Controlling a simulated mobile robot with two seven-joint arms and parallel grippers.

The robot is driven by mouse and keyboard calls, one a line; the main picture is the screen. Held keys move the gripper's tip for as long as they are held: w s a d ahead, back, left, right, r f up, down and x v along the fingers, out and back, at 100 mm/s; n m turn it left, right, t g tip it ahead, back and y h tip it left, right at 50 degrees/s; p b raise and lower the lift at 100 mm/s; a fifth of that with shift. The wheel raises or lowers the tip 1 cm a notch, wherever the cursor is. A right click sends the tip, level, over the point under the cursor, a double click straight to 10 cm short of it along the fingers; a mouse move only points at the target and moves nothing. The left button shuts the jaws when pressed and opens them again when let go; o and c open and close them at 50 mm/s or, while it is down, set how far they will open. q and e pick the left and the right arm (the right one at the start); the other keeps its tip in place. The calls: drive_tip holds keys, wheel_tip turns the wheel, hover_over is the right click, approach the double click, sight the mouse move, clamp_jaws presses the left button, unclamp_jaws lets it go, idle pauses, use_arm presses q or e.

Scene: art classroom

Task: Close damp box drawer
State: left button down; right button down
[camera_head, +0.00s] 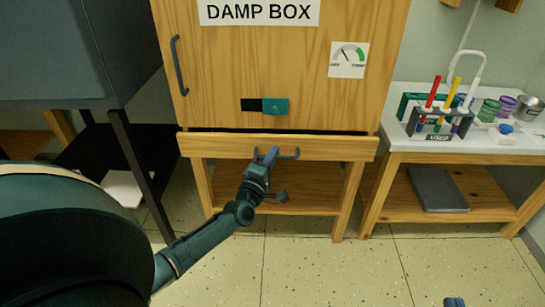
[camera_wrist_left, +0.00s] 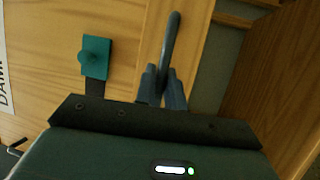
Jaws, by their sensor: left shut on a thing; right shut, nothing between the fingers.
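The wooden damp box (camera_head: 262,60) carries a "DAMP BOX" sign. Its shallow drawer (camera_head: 225,147) is under the door and stands out a little, with a dark gap along its top edge. The grey bar handle (camera_head: 290,154) is on the drawer front. My left gripper (camera_head: 268,160) is shut on this handle. In the left wrist view the handle (camera_wrist_left: 173,35) rises between the fingers (camera_wrist_left: 163,88). My right gripper (camera_head: 454,302) barely shows at the bottom edge, shut and empty, away from the box.
A teal latch (camera_head: 275,106) and a dark door handle (camera_head: 179,66) are on the closed door. A white-topped table (camera_head: 470,148) with a tube rack (camera_head: 438,122) stands at right. A dark cabinet (camera_head: 60,50) on black legs is at left. Tiled floor lies open in front.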

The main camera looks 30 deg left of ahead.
drive_tip(key=shift+f, duration=0.15)
use_arm(q)
drive_tip(key=w+a+b, duration=0.2)
drive_tip(key=w, duration=0.1)
drive_tip(key=shift+w+b, duration=0.15)
drive_tip(key=shift+b, duration=0.2)
drive_tip(key=shift+a+r, duration=0.1)
drive_tip(key=shift+r, duration=0.05)
use_arm(e)
drive_tip(key=shift+a+r+y, duration=0.25)
drive_tip(key=shift+a+y, duration=0.05)
use_arm(q)
drive_tip(key=c, duration=1.5)
unclamp_jaws()
drive_tip(key=shift+c, duration=0.2)
drive_tip(key=shift+o, duration=0.2)
use_arm(e)
drive_tip(key=shift+f, duration=0.15)
drive_tip(key=shift+d+m, duration=0.1)
drive_tip(key=shift+m, duration=0.2)
